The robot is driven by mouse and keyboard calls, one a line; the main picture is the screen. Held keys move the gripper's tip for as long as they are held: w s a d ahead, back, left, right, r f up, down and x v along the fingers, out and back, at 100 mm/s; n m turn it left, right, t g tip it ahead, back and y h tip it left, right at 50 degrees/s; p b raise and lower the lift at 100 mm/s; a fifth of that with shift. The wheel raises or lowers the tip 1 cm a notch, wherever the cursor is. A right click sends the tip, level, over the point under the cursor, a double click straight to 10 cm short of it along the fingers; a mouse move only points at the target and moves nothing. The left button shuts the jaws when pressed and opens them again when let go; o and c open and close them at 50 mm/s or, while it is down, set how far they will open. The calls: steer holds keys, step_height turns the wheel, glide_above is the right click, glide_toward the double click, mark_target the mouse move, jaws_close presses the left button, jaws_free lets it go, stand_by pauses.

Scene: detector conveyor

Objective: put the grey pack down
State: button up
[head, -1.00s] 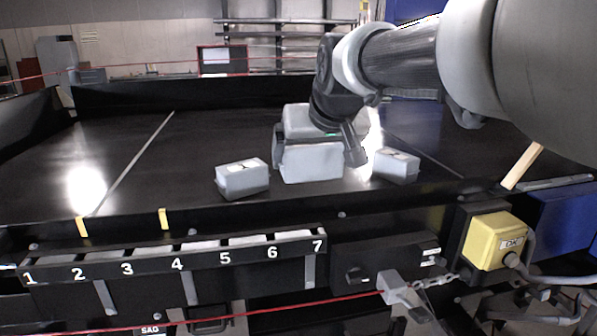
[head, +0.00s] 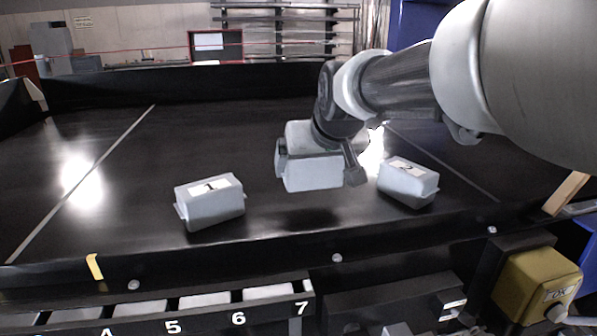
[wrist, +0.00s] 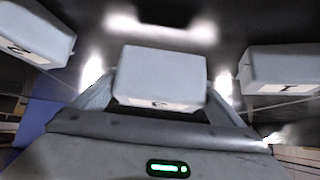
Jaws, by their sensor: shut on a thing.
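The grey pack (head: 313,173) is between the two fingers of my gripper (head: 317,172), which is shut on it. It is over the black belt (head: 260,105), between two other packs and a little farther back than they are. Whether its underside touches the belt cannot be told. In the wrist view the same pack (wrist: 160,75) sits level between the fingertips (wrist: 160,88). Its label is partly visible at the lower edge and its mark is unclear.
A grey pack labelled 1 (head: 211,205) lies on the left and one labelled 2 (head: 408,183) on the right, both clear of my gripper. The belt's front edge (head: 240,247) and numbered slots (head: 205,303) are nearer. The left and back of the belt are free.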

mark_target(312, 182)
steer(key=shift+w+f, duration=0.1)
steer(key=shift+f, duration=2.1)
steer(key=shift+f+b, duration=0.2)
steer(key=shift+b, duration=0.2)
steer(key=o, duration=1.1)
steer(key=shift+r+p, duration=0.35)
steer(key=shift+p, duration=0.05)
steer(key=v, duration=1.2)
steer(key=shift+f, duration=0.2)
